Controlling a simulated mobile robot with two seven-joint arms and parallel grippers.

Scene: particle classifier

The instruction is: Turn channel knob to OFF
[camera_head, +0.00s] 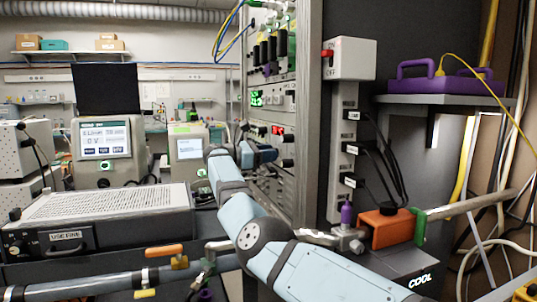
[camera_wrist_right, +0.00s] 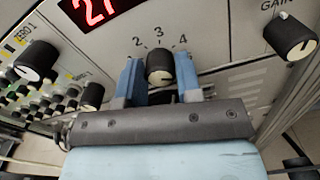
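The channel knob (camera_wrist_right: 160,68) is black with a pale face and sits below the printed numbers 2, 3 and 4 on a light panel, in the right wrist view. My right gripper (camera_wrist_right: 160,76) has its two blue fingers on either side of this knob. The fingers stand very close to it; I cannot tell whether they touch it. In the head view my right gripper (camera_head: 278,159) is at the lower part of the instrument rack (camera_head: 310,120), and the knob is hidden there. My left gripper is not in view.
A GAIN knob (camera_wrist_right: 289,36) is on the right, and another black knob (camera_wrist_right: 36,60) is on the left near a red display (camera_wrist_right: 97,10). A red-switched box (camera_head: 348,62) and an orange bracket (camera_head: 386,229) stand right of my arm. A perforated box (camera_head: 100,215) is on the left.

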